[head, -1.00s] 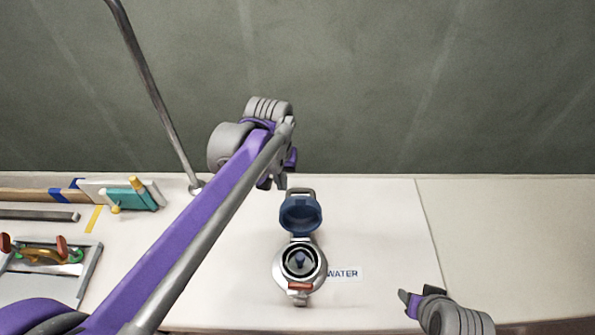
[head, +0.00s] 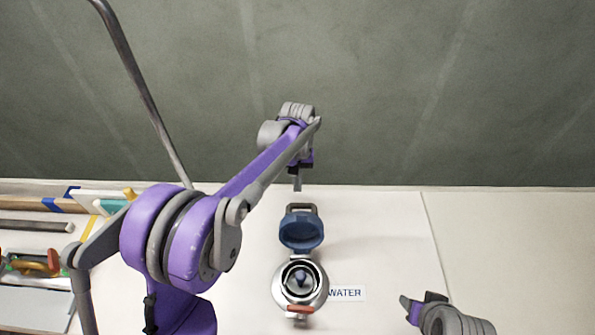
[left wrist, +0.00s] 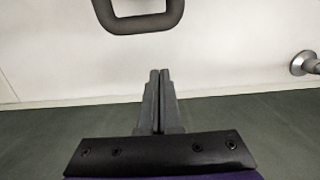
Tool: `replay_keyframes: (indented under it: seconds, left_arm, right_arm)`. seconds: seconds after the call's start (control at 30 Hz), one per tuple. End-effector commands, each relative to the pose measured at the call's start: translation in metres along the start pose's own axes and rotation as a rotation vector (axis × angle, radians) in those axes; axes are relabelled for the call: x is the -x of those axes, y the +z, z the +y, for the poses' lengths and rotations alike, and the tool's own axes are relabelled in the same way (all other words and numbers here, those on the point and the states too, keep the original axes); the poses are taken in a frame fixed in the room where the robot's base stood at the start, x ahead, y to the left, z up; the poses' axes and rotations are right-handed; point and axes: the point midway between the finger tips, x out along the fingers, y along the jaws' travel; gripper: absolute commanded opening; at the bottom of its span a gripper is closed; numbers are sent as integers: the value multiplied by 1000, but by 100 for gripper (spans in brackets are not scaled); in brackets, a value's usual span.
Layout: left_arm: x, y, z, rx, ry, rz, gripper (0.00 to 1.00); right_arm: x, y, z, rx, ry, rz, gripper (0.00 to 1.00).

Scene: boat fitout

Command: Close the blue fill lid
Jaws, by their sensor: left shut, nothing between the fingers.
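The blue fill lid (head: 301,231) stands open on the far side of the round metal filler (head: 300,285), with a grey loop handle (head: 302,208) at its top edge. The filler's dark opening is uncovered, with a red tab at its near rim. My left gripper (head: 297,184) is just beyond the lid's handle, shut and empty, pointing down. In the left wrist view my shut fingers (left wrist: 160,75) are apart from the loop handle (left wrist: 140,20) ahead of them. My right gripper (head: 408,308) is at the lower right, away from the lid; its finger opening is unclear.
A WATER label (head: 346,293) is right of the filler. A metal rail post (head: 150,100) rises at the left. Tools and a teal block (head: 112,206) lie at the left. The pale deck (head: 385,235) right of the lid is clear.

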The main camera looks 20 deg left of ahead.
Motion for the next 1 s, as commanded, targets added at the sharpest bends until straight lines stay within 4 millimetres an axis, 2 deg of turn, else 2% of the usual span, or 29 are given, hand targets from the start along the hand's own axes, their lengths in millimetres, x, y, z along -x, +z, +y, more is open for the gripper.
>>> replay_keyframes:
  seconds: [0.07,0.2,0.37,1.0]
  left_arm:
    - [-17,0,0,0,0,0,0]
    - [-6,22,0,-2,0,1,0]
    - [-2,35,0,-1,0,1,0]
    - [3,42,0,-1,0,33,0]
  right_arm:
    - [-1,1,0,0,0,0,52]
    - [4,-4,0,0,0,3,52]
    - [6,-5,0,0,0,4,52]
    - [8,-7,0,0,0,5,52]
